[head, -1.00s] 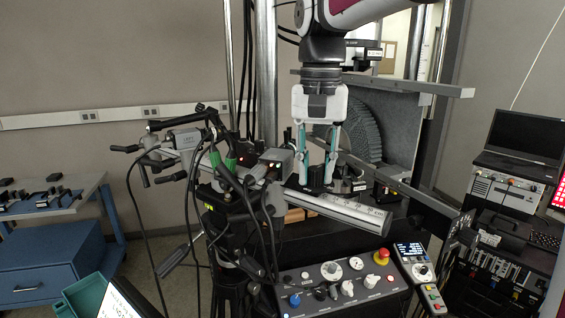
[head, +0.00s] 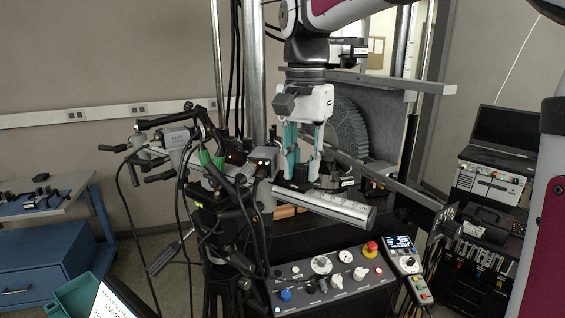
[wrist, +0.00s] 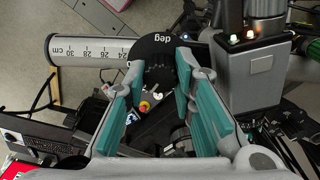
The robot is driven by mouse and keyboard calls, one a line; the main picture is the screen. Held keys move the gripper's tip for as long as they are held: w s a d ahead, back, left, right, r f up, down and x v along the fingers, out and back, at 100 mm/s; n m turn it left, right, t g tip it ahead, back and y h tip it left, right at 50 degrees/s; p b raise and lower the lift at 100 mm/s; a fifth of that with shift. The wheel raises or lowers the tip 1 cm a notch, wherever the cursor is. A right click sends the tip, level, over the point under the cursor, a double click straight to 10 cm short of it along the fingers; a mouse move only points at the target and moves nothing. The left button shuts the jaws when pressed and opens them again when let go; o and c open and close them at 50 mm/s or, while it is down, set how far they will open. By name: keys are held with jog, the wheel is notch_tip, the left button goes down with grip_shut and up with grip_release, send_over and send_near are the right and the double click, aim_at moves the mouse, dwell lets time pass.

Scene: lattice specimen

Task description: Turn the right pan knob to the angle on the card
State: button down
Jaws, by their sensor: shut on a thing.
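My gripper (head: 301,176) points down over the far end of the grey ruled rail, its teal-padded fingers on either side of a small black knob (head: 300,173). In the wrist view my gripper (wrist: 160,75) has its fingertips at a black rounded dial plate marked "deg" (wrist: 163,41). The dark knob (wrist: 158,74) sits between the fingers, partly hidden by them. The dial's angle marks are too small to read. A white card-like sheet (head: 118,304) with dark print is cut off at the lower left of the head view; its print is not legible.
The silver cm-ruled rail (head: 335,207) runs beside the dial. A camera-like device with cables (head: 235,175) stands close on the left. A control panel (head: 330,277) with knobs and a red button is in front. A grey plate with a toothed wheel (head: 350,130) stands behind.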

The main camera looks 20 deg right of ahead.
aim_at(303, 165)
jog(key=c, duration=1.3)
grip_release()
jog(key=shift+c, duration=0.2)
jog(key=shift+r, duration=0.1)
notch_tip(303, 165, up, 12)
